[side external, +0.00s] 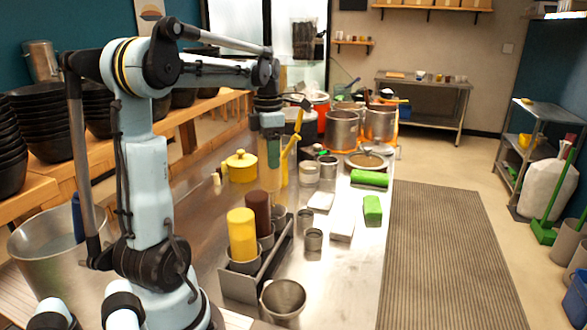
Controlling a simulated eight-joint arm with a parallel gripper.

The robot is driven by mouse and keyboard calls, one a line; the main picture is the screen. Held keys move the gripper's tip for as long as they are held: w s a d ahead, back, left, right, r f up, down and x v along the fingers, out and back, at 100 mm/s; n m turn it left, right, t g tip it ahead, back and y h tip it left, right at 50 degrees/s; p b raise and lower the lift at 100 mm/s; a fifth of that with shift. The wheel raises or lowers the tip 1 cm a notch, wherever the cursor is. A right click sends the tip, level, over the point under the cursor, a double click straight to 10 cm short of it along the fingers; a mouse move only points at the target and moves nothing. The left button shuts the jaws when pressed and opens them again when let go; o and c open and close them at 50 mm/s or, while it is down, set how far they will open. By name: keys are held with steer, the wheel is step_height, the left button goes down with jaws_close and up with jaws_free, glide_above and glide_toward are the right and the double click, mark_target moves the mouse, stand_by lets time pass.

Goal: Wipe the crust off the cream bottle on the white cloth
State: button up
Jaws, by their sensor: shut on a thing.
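My gripper (272,150) is over the middle of the steel counter, pointing down. It is shut on the cream bottle (268,179), a pale tan bottle that hangs upright below it, behind the brown bottle. The bottle's tip and any crust on it are too small to make out. Two white folded pieces lie on the counter to the right, one nearer (342,229) and one farther (320,201). I cannot tell which is the white cloth. The bottle is apart from both.
A metal rack (262,280) holds a yellow bottle (242,235) and a brown bottle (257,211). Small metal cups (314,239), green blocks (372,211) and a yellow pot (241,167) stand around. A yellow-handled tool (289,160) rises close to my gripper. Large pots (342,129) stand behind.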

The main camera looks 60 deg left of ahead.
step_height(320, 180, up, 5)
steer(key=shift+f, duration=0.1)
steer(key=w+d+m+t, duration=0.1)
steer(key=w+d+m, duration=0.2)
steer(key=w, duration=0.5)
steer(key=w+d+m+t, duration=0.1)
steer(key=w+d+m, duration=0.2)
steer(key=w, duration=0.5)
step_height(320, 180, down, 12)
steer(key=f+y, duration=0.1)
steer(key=shift+w+a+f, duration=0.75)
steer(key=shift+w+a, duration=0.95)
steer(key=shift+w, duration=0.4)
steer(key=shift+t, duration=0.3)
steer(key=shift+s+d, duration=1.9)
steer(key=shift+d, duration=0.05)
steer(key=shift+f, duration=0.7)
steer(key=shift+a, duration=0.1)
steer(key=shift+w+a, duration=1.8)
steer(key=shift+w, duration=0.05)
steer(key=shift+c, duration=0.2)
